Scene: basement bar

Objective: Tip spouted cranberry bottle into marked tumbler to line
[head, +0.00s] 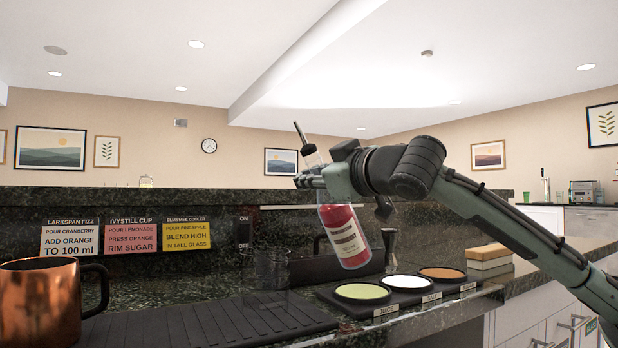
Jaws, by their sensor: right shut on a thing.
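My right gripper (312,180) is shut on the neck of a clear bottle with red contents and a cream label (347,241). The bottle is tilted, its dark pour spout pointing up and to the left and its base down to the right. It is held up in front of the dark backsplash, above the rimming tray. A clear glass tumbler (271,270) stands lower left of the bottle on a ribbed black mat (200,328). It looks empty, and I cannot make out a line on it. My left gripper is not in view.
A copper mug (40,304) stands at the near left. A tray with green, white and orange rimming dishes (411,283) lies right of the tumbler. A metal jigger (391,250) and stacked sponge-like blocks (488,256) stand behind it. Three recipe cards (130,237) hang on the backsplash.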

